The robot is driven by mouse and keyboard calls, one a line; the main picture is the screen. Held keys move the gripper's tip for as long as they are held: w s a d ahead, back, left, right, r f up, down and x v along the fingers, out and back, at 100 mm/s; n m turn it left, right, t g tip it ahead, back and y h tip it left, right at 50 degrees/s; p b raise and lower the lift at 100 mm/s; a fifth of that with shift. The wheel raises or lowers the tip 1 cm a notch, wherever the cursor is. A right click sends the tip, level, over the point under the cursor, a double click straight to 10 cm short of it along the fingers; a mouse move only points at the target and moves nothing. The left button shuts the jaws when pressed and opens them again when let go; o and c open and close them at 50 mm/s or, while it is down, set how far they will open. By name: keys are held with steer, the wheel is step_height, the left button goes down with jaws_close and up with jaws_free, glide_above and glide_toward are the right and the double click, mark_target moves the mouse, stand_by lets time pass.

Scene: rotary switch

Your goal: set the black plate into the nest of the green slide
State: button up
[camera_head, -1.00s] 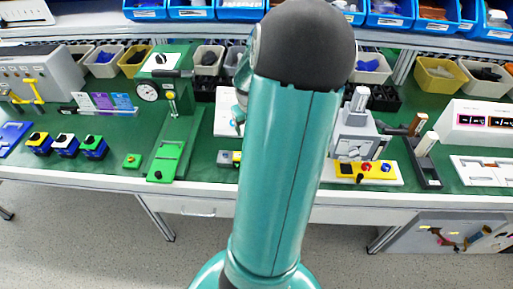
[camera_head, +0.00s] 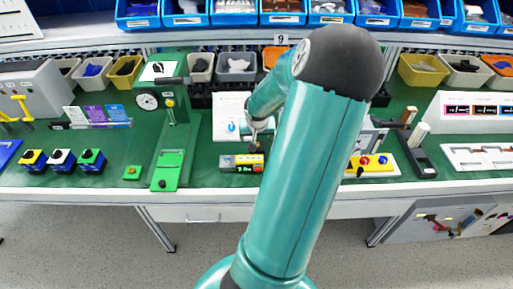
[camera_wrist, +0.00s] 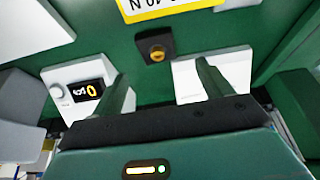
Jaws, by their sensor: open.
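The green slide (camera_head: 168,168) lies at the front foot of a green stand with a round dial, left of centre in the head view. I cannot make out the black plate for certain. In the wrist view a small dark square part with an orange round centre (camera_wrist: 155,47) lies on the green surface beyond my fingers; I cannot tell whether it is the plate. My gripper (camera_wrist: 163,88) is open, with nothing seen between its fingers. In the head view my gripper (camera_head: 256,146) is small and partly hidden, above a grey and yellow box, right of the green slide.
The grey and yellow box (camera_head: 242,163) stands near the bench's front edge. A small green block with a button (camera_head: 132,172) is left of the slide. A yellow panel with knobs (camera_head: 372,165) is at the right. Blue bins line the back shelf. Bare green bench shows between devices.

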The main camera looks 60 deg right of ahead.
steer(key=shift+s+x, duration=0.15)
steer(key=shift+x, duration=1.5)
steer(key=shift+s+x, duration=0.15)
steer(key=shift+x, duration=1.55)
steer(key=shift+a, duration=0.15)
steer(key=c, duration=1.2)
steer(key=shift+o, duration=0.2)
steer(key=shift+w+r, duration=0.1)
steer(key=shift+r, duration=0.25)
